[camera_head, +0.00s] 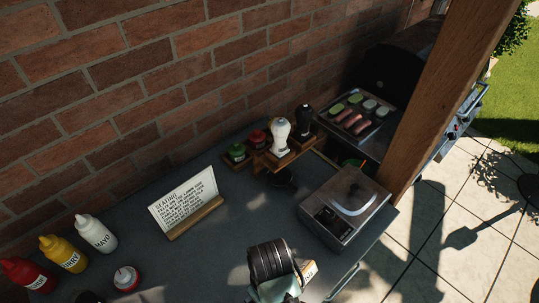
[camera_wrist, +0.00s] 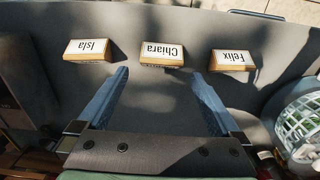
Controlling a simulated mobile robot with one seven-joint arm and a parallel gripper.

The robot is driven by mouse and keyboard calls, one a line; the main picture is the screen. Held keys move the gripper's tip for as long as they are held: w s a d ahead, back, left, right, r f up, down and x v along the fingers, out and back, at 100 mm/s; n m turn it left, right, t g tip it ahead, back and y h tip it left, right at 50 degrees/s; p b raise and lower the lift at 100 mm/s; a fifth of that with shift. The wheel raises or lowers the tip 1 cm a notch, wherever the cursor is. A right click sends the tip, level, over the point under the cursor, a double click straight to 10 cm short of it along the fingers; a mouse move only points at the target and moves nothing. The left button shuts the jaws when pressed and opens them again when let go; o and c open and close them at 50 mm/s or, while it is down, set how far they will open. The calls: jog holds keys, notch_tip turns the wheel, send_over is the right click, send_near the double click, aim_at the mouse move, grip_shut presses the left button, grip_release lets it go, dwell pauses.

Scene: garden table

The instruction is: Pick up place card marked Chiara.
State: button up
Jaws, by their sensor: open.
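In the wrist view the place card marked Chiara (camera_wrist: 162,50) stands in a wooden holder on the dark counter (camera_wrist: 160,84), upside down in the picture. It lies between the card marked Isla (camera_wrist: 90,47) on the left and the card marked Felix (camera_wrist: 232,58) on the right. My gripper (camera_wrist: 159,72) is open and empty, its fingers spread wide with the Chiara card just beyond the gap between the tips. In the head view my arm covers most of this area; one small card (camera_head: 309,271) shows beside it, its name unreadable.
A seating sign (camera_head: 186,202) stands mid-counter. Ketchup (camera_head: 27,274), mustard (camera_head: 63,253) and mayo (camera_head: 96,233) bottles stand left. A spice rack (camera_head: 270,158), a metal appliance (camera_head: 344,206) and a food tray (camera_head: 357,119) are farther back. A white-green basket (camera_wrist: 303,125) is at the wrist view's right.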

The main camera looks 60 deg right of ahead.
jog(key=shift+a+f+p, duration=0.15)
jog(key=shift+f+p, duration=0.55)
jog(key=shift+f, duration=2.2)
jog(key=shift+c, duration=0.2)
jog(key=c, duration=1)
jog(key=shift+c, duration=0.2)
jog(key=shift+r, duration=0.15)
